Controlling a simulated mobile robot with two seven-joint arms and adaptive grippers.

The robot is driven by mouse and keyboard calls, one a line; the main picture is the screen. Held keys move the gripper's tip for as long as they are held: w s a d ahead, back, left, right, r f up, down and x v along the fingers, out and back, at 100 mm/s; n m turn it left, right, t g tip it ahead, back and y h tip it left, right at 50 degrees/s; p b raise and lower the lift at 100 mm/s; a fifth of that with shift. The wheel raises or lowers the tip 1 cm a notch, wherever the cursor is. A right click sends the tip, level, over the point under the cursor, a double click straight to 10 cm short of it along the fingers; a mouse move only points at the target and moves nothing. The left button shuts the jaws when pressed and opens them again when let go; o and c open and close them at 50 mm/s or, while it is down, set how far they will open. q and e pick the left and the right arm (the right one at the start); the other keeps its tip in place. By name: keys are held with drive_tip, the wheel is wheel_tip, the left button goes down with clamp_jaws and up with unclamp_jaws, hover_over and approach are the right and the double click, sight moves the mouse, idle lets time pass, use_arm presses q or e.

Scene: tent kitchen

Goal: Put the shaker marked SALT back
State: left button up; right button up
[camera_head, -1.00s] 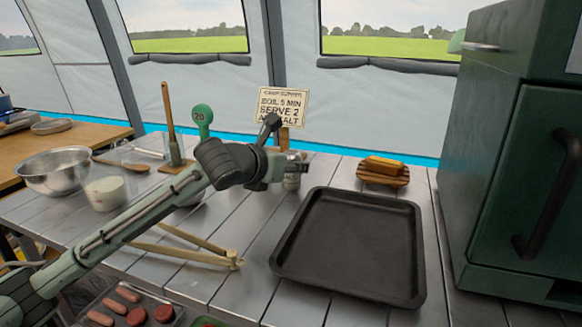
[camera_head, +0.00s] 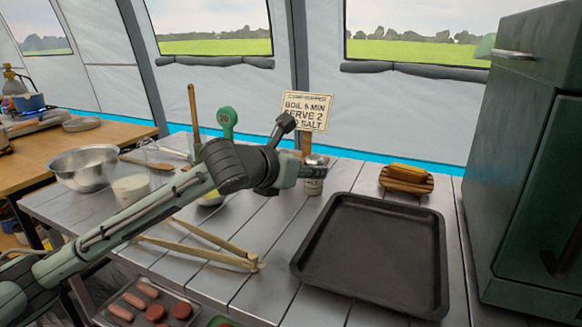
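A small shaker (camera_head: 313,186) with a metal cap stands upright on the grey slatted table (camera_head: 262,215), behind the dark tray. It has a pale label that is too small and too covered to read as SALT. My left gripper (camera_head: 312,172) reaches in from the left at the shaker's upper body. Its finger crosses in front of the shaker just below the cap. I cannot tell whether it is closed on the shaker or only beside it. My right gripper is not in view.
A sign (camera_head: 306,111) stands behind the shaker. A black tray (camera_head: 375,250) fills the right front, with a sponge on a wooden dish (camera_head: 406,180) behind it and a green oven (camera_head: 530,170) at right. Wooden tongs (camera_head: 205,250), a steel bowl (camera_head: 87,170) and a white cup (camera_head: 131,189) are left.

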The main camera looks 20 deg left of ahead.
use_arm(q)
drive_tip(key=v, duration=0.8)
drive_tip(key=shift+s, duration=0.15)
drive_tip(key=shift+a+r, duration=0.1)
